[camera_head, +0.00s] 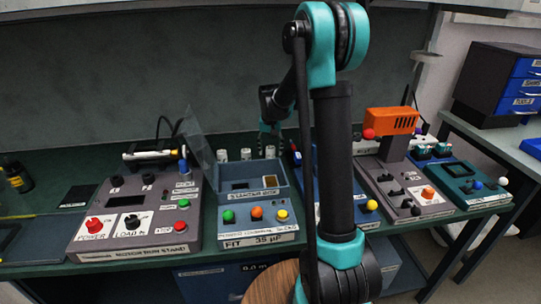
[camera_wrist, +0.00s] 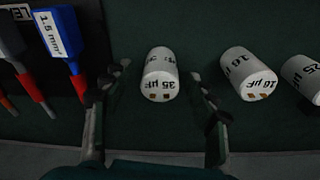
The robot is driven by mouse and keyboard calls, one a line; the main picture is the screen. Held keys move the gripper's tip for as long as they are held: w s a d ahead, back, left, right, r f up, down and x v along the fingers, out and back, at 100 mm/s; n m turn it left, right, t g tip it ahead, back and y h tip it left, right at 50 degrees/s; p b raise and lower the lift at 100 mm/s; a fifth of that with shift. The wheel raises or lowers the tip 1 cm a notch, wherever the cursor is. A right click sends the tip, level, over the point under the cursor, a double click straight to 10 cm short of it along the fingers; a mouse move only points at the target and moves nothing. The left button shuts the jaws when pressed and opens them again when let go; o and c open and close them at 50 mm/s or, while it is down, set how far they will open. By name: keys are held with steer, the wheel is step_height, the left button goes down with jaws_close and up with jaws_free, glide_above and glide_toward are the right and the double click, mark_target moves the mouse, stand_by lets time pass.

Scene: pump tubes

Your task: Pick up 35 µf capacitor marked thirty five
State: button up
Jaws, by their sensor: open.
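The 35 µF capacitor (camera_wrist: 160,76) is a white cylinder with black lettering and two copper-coloured terminals at its near end. In the wrist view it lies between the two open fingers of my gripper (camera_wrist: 159,72), with a gap on each side. In the head view my gripper (camera_head: 270,136) is behind the starter box, right above the rightmost of three white capacitors (camera_head: 270,152). The lower parts of that capacitor are hidden by the box. The fingers hold nothing.
Another white capacitor (camera_wrist: 248,74) stands to the right in the wrist view, with a third (camera_wrist: 302,76) at the edge.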

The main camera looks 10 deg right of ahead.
steer(key=shift+c, duration=0.4)
steer(key=c, duration=1.2)
